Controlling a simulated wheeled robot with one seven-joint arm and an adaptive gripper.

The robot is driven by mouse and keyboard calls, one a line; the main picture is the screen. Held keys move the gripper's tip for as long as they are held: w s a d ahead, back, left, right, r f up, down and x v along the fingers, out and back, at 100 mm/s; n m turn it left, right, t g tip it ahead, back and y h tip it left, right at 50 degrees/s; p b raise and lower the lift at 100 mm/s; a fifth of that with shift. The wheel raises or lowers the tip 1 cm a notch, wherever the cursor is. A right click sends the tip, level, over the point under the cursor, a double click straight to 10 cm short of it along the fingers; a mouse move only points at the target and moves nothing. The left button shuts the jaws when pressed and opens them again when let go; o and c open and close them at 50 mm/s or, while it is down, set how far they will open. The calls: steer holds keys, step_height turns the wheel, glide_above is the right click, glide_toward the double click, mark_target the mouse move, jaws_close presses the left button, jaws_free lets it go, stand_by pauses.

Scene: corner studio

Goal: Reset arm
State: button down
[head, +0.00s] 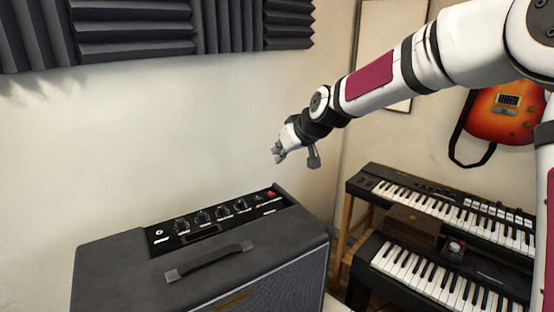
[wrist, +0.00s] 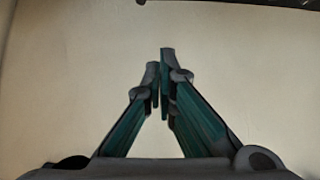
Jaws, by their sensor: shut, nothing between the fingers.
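My gripper (head: 279,154) is at the end of my outstretched arm, in the air above and behind the right part of the amplifier in the head view. It also shows in the wrist view (wrist: 160,75), with its two fingers together and nothing between them. Behind the fingers in the wrist view is only a plain pale surface, which looks like the wall (wrist: 250,60).
A dark amplifier (head: 110,265) with knobs and a top handle stands below my gripper. Two keyboards (head: 440,205) on a wooden stand are at the right, with a small brown box (head: 412,226) between them. An orange guitar (head: 505,115) hangs on the wall; acoustic foam (head: 130,30) is above.

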steer(key=shift+r, duration=0.1)
steer(key=s+d+m+g+h, duration=0.1)
steer(key=s+d, duration=0.4)
steer(key=s, duration=0.9)
steer(key=s+d+r+m+g+h, duration=0.1)
steer(key=s+d, duration=0.5)
steer(key=s, duration=0.8)
steer(key=s+d+m+g+h, duration=0.1)
steer(key=s+d+m, duration=0.3)
steer(key=s, duration=1)
steer(key=shift+s+d+r+h, duration=0.3)
steer(key=shift+d+r+h, duration=0.05)
steer(key=shift+d+h, duration=0.55)
